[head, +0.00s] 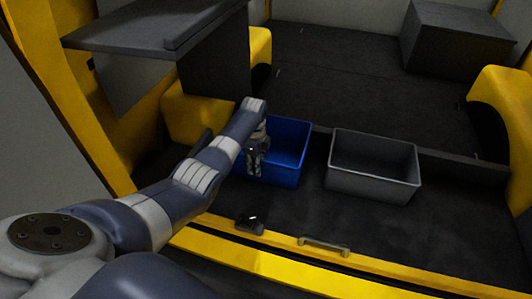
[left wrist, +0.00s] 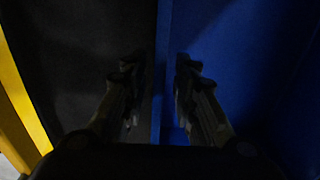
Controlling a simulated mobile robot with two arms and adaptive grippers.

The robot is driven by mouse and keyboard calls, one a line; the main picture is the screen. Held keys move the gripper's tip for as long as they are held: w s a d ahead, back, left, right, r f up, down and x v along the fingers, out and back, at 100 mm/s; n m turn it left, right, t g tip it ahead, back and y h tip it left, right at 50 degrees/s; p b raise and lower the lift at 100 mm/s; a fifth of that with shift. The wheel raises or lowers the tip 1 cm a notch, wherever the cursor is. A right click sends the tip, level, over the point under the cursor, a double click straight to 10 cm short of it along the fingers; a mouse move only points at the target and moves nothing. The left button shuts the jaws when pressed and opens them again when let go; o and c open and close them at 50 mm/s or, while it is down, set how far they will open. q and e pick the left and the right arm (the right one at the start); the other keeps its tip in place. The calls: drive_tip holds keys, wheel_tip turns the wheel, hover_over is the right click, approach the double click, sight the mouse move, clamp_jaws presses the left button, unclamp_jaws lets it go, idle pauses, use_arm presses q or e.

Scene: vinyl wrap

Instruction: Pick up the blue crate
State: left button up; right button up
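The blue crate (head: 290,152) stands on the dark floor of the cargo area, left of a grey crate. My left arm reaches over its left side, and my left gripper (head: 255,172) points down at its near left part, hiding some of the wall. In the left wrist view, my left gripper (left wrist: 158,92) is open. One finger shows over the dark floor and the other over the blue crate (left wrist: 245,65), with the crate's wall edge running between them. I cannot tell whether the fingers touch the wall. My right gripper is not in view.
An empty grey crate (head: 373,165) stands just right of the blue one. A yellow sill (head: 260,264) with a metal handle (head: 324,246) runs along the front. A small dark object (head: 250,222) lies near it. A grey shelf (head: 160,28) overhangs at upper left.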

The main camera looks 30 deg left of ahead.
use_arm(q)
clamp_jaws()
drive_tip(key=shift+w+r, duration=0.1)
drive_tip(key=shift+r, duration=0.1)
